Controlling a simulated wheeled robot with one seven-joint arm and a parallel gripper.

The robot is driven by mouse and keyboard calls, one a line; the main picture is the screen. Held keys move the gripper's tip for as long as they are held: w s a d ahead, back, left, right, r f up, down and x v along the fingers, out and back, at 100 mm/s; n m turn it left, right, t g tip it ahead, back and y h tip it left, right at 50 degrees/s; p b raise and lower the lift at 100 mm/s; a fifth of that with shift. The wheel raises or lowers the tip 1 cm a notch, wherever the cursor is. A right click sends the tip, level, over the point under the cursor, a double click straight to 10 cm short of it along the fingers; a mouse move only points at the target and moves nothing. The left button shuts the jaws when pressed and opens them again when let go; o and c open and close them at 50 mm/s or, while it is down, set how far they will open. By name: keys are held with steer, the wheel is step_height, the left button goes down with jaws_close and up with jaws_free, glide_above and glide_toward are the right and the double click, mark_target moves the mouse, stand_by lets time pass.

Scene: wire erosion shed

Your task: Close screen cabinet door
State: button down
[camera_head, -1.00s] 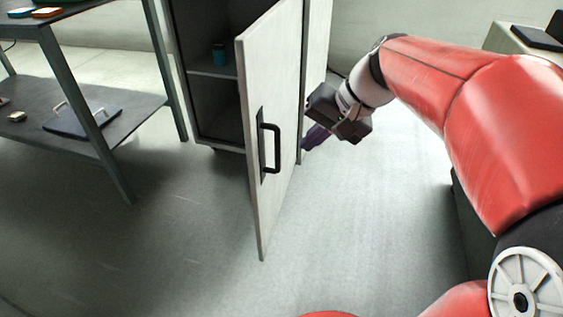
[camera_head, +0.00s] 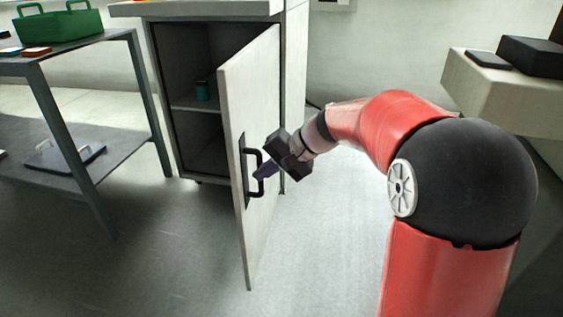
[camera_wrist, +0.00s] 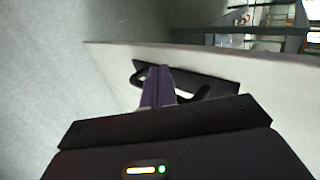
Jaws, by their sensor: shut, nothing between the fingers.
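The screen cabinet (camera_head: 295,75) stands at the back, a white box with a dark interior. Its white door (camera_head: 258,110) stands wide open, swung out toward me. A black bar handle (camera_head: 250,175) is on the door's face, and the handle also shows in the wrist view (camera_wrist: 205,88). My gripper (camera_head: 262,172) is shut and empty, with its purple fingers at the handle on the right side of the door. In the wrist view the fingers (camera_wrist: 158,85) overlap the middle of the handle. I cannot tell whether they touch it.
A grey two-tier rack (camera_head: 100,165) stands at the left, with a green crate (camera_head: 60,25) on top. A pale block (camera_head: 500,90) with dark boxes is at the right. The floor in front is open.

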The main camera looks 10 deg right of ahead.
mark_target(239, 177)
steer(key=shift+w+a+r, duration=0.1)
steer(key=shift+w+a, duration=0.15)
steer(key=shift+a, duration=0.55)
steer(key=shift+w+a+r, duration=0.1)
steer(key=shift+w+a, duration=0.15)
steer(key=shift+a, duration=0.55)
